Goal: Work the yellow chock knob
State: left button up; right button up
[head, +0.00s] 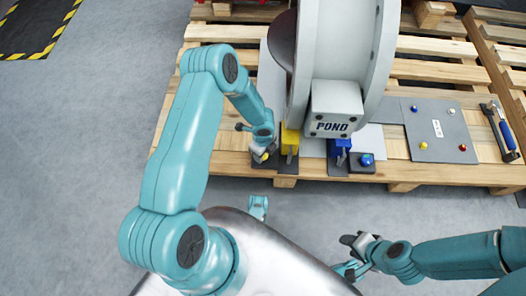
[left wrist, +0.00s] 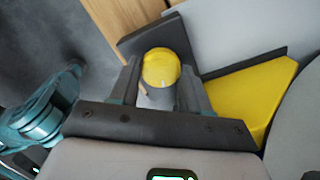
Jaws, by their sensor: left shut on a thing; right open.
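The yellow chock knob (left wrist: 160,68) is a round yellow cap that sits between the two fingers of my left gripper (left wrist: 163,88) in the left wrist view. My left gripper is shut on it. In the head view my left gripper (head: 262,153) is at the pallet's front edge, just left of the yellow chock (head: 289,139), and mostly hides the knob. The yellow chock (left wrist: 252,92) also shows as a wedge right of the fingers in the left wrist view. My right gripper (head: 354,258) is open and empty, over the floor in front of the pallet.
A large grey valve body (head: 335,45) marked POND stands on the wooden pallet (head: 440,175). A blue chock (head: 339,150) with a blue knob (head: 366,159) is to the right. A grey panel (head: 437,132) with coloured knobs and a blue-handled tool (head: 498,127) lie farther right.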

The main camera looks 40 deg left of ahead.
pick_arm(q)
jog(key=m, duration=0.6)
jog(key=shift+s+m+p, duration=0.1)
jog(key=shift+m+p, duration=0.2)
jog(key=shift+p, duration=0.05)
jog(key=m, duration=0.3)
jog(key=shift+p, duration=0.3)
jog(key=shift+m, duration=1.8)
pick_arm(e)
jog(key=shift+s+a+r, duration=0.15)
jog(key=shift+s+r, duration=0.05)
jog(key=shift+r, duration=0.55)
pick_arm(q)
jog(key=shift+m, duration=0.3)
jog(key=o, duration=1.1)
jog(key=shift+c, duration=0.2)
notch_tip(320, 180, up, 16)
jog(key=p, duration=0.8)
jog(key=shift+r, duration=0.15)
pick_arm(e)
notch_tip(320, 180, up, 7)
jog(key=s+a, duration=0.1)
jog(key=shift+n+g, duration=0.3)
